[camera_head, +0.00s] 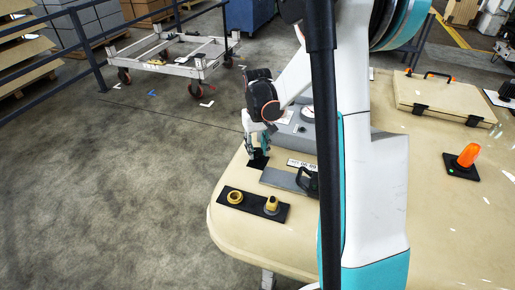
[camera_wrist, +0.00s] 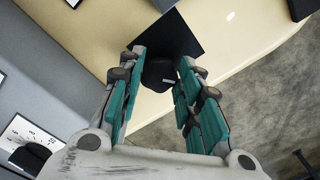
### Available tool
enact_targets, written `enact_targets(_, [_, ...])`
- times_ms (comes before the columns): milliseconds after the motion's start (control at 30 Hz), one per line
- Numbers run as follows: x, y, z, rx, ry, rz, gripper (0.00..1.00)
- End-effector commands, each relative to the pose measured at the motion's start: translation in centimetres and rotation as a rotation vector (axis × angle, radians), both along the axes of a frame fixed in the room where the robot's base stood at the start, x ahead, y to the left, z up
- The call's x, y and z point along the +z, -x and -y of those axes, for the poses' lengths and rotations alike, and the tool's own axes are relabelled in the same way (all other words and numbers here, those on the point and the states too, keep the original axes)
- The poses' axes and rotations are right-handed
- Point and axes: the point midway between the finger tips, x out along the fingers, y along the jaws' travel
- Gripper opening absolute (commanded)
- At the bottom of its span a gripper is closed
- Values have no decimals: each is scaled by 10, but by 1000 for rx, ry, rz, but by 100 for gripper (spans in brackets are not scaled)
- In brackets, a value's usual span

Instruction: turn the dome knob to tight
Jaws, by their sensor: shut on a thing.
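The dome knob (camera_wrist: 158,72) is dark and sits over a black square plate (camera_wrist: 178,34) on the tan tabletop. A short pale mark shows at its near right side. My gripper (camera_wrist: 161,62) has its teal-padded fingers on either side of the knob, shut on it. In the head view my gripper (camera_head: 257,150) points down at the black plate (camera_head: 258,162) near the table's left edge. There the fingers hide most of the knob. I cannot read a tight marking or the knob's turn angle.
A grey box with a round gauge (camera_head: 307,113) stands just behind right of my gripper. A black strip (camera_head: 252,207) with yellow fittings lies in front. A trolley (camera_head: 172,61) stands on the floor behind.

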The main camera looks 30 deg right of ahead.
Motion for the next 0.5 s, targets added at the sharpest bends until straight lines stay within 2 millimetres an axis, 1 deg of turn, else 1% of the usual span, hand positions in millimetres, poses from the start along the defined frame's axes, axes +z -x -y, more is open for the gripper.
enact_targets(200, [0, 0, -1, -203, 0, 0, 8])
enact_targets(500, [0, -1, -2, -458, 0, 0, 8])
